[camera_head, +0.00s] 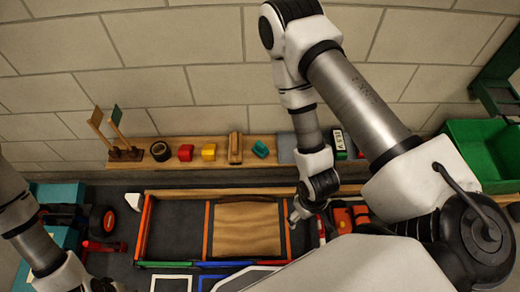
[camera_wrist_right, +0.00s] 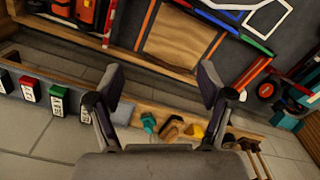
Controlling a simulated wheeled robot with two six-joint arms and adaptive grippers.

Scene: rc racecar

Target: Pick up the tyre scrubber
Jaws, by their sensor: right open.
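Several small items stand on the wooden shelf (camera_head: 300,158) along the wall. One is an upright tan, wood-coloured block (camera_head: 235,148), brush-like in shape. Beside it is a teal item (camera_head: 260,149). I cannot tell for certain which is the tyre scrubber. In the right wrist view, the teal item (camera_wrist_right: 148,122) and a brown item (camera_wrist_right: 170,128) show beyond the open fingers. My right gripper (camera_wrist_right: 160,80) is open and empty, apart from these items. In the head view its arm reaches down in front of the shelf. Of my left gripper, only a dark part shows at the lower left edge.
Left along the shelf are a yellow block (camera_head: 208,151), a red block (camera_head: 185,152), a dark roll (camera_head: 160,151) and two small flags (camera_head: 116,117). Labelled boxes (camera_head: 339,143) stand right. A green bin (camera_head: 485,150) is far right. A framed tray (camera_head: 247,230) with a wooden panel lies in front.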

